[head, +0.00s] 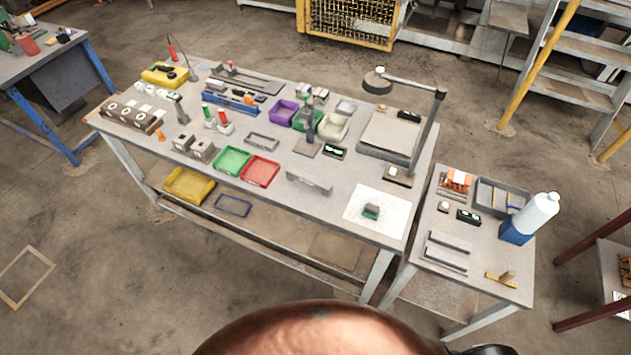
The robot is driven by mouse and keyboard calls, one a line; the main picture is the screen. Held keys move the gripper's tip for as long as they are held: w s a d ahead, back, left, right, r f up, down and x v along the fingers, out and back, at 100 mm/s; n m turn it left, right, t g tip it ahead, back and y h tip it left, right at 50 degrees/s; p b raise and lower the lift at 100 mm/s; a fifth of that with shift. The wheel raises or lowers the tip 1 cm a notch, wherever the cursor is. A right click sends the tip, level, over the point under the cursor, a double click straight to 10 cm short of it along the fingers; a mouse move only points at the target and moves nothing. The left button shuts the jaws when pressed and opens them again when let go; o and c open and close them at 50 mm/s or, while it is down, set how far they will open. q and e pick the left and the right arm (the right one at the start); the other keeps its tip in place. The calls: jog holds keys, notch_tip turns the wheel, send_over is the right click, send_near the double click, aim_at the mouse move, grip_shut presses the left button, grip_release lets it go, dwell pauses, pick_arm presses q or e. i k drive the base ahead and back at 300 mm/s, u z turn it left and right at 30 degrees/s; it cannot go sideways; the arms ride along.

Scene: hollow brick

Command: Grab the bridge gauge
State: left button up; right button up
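A grey, bridge-shaped bar with short legs at its ends, which looks like the bridge gauge (309,181), stands near the front edge of the large workbench (345,215). It is right of a red tray and left of a white sheet. It is small in the head view, so its markings cannot be made out. Neither of my grippers shows in the head view, and nothing is seen touching the gauge.
A lamp arm (428,120) rises at the right. A side table (470,215) holds a white bottle (537,213).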

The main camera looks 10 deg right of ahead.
aim_at(292, 172)
jog(key=u, duration=0.85)
jog(key=i, duration=0.35)
jog(key=z, duration=0.85)
